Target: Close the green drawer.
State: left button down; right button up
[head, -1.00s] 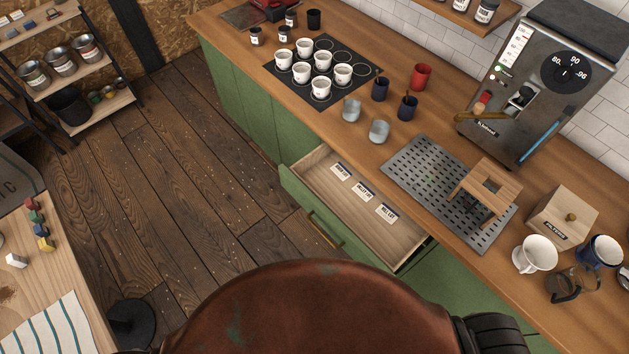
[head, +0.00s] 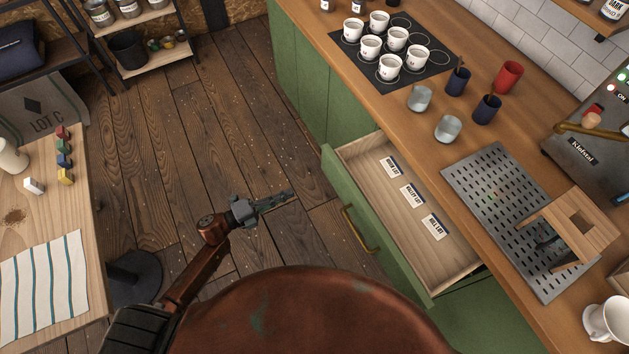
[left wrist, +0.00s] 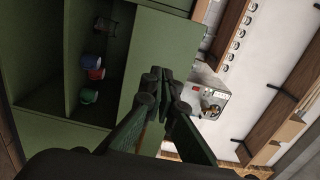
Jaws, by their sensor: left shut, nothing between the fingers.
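The green drawer (head: 368,218) stands open from the green counter front in the head view. It has a brass handle (head: 360,229) and a pale wood inside with several labelled cards on its floor. My left gripper (head: 291,194) is shut and empty, left of the drawer front and apart from it, with floor showing between. In the left wrist view, my left gripper's fingertips (left wrist: 161,75) are together with nothing between them, in front of green cabinet panels. My right gripper is not in view.
The wooden counter (head: 400,124) carries white cups on a black mat (head: 438,67), grey and blue cups, a metal drip tray (head: 480,190) and a wooden stand (head: 572,222). A table (head: 92,218) stands at left.

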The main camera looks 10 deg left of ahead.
aim_at(331, 174)
pick_arm(q)
jog(key=x, duration=1.3)
jog(key=shift+w+d+r+b, duration=0.2)
jog(key=shift+d+b, duration=0.1)
jog(key=shift+b, duration=0.1)
jog(key=shift+w+d, duration=0.15)
